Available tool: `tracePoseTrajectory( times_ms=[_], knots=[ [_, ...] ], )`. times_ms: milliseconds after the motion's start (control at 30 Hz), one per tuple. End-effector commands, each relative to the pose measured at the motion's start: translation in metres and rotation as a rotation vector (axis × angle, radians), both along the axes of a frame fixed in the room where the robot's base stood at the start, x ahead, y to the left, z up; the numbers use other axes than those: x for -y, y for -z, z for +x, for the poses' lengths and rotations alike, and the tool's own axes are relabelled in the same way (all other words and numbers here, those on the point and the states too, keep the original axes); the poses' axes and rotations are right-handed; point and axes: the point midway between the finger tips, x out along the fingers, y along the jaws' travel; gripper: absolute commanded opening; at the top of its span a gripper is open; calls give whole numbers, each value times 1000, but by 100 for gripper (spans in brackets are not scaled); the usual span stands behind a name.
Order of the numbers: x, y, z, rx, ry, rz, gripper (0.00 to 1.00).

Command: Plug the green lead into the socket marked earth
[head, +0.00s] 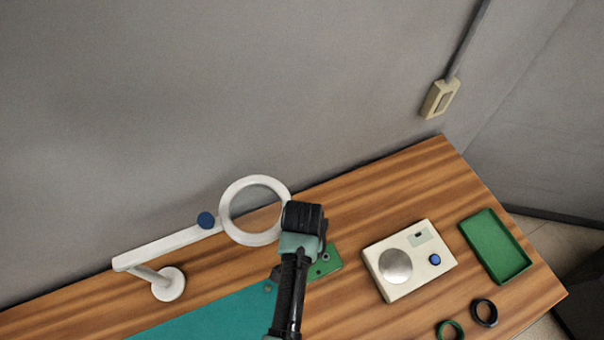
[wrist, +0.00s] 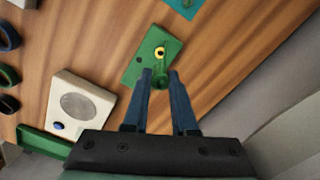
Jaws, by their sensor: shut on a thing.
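A green board (wrist: 136,73) lies on the wooden bench in the wrist view, with a yellow-ringed socket (wrist: 160,52) on it. No earth marking can be read. My gripper (wrist: 160,73) is shut on a small green piece (wrist: 161,83), which looks like the plug of the green lead. It is over the near edge of the board, just short of the yellow-ringed socket in the picture. I cannot tell its height above the board. In the head view the board (head: 328,264) shows partly behind my arm, and the fingertips are hidden.
A white instrument (head: 410,261) with a round silver plate and a green tray (head: 495,246) are to the right. A green ring (head: 450,330) and a dark ring (head: 484,312) lie near the front edge. A ring magnifier (head: 229,223) stands close behind my arm. A teal mat (head: 215,312) is left.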

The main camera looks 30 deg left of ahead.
Motion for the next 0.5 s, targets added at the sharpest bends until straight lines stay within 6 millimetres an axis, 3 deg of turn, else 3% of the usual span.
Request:
tracePoseTrajectory(
  times_ms=[33,267,500],
  knots=[
    [0,10,0,0,-1,0,0],
    [0,31,-1,-1,-1,0,0],
    [0,25,0,0,-1,0,0]
  ],
)
